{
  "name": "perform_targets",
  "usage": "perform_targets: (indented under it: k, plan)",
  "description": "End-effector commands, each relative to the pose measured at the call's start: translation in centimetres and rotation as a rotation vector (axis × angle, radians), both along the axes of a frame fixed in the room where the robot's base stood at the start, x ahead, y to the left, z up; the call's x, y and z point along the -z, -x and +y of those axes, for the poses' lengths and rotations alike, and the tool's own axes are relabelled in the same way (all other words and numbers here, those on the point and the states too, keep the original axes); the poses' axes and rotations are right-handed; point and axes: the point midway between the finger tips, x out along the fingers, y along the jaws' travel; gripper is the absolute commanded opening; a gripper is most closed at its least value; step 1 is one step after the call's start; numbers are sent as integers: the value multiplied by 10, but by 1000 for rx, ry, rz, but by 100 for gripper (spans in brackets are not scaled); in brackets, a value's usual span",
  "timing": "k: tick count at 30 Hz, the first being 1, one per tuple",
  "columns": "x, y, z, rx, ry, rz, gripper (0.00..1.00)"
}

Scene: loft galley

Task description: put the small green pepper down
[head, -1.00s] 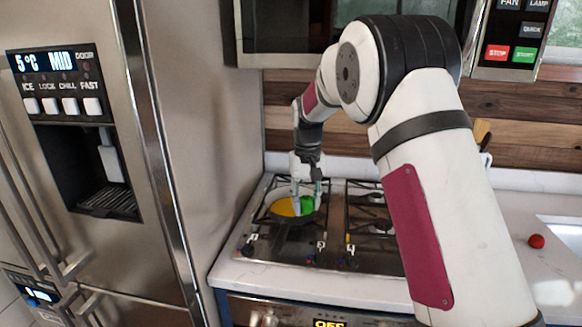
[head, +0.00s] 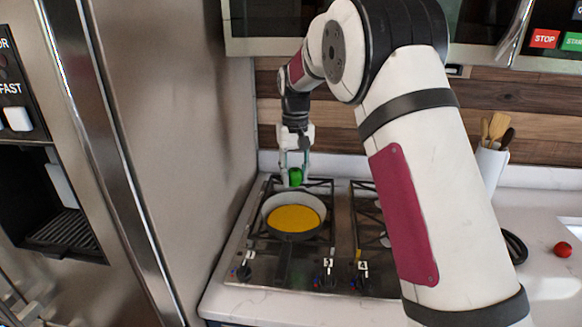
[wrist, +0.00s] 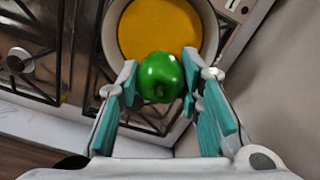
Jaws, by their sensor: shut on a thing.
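The small green pepper (head: 295,176) is held between the fingertips of my gripper (head: 294,166), above the back part of the stove. In the wrist view the pepper (wrist: 160,77) sits between the teal-padded fingers of my gripper (wrist: 158,82). A pan (head: 269,222) with a yellow layer (head: 295,218) in it stands on the left burners, just in front of and below the pepper. The pan rim (wrist: 207,35) also shows in the wrist view, partly covered by the pepper.
The stove (head: 262,262) has black grates and knobs at its front. A tall fridge (head: 160,150) stands close on the left. A utensil holder (head: 487,168) and a red round item (head: 563,250) are on the right counter. A microwave (head: 275,25) hangs above.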

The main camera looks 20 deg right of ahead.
Motion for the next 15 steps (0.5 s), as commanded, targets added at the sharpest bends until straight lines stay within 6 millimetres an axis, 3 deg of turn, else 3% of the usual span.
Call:
perform_targets:
  k: [8,15]
  plan:
    - [5,0,0,0,0,2,11]
    - [28,1,0,0,0,2,11]
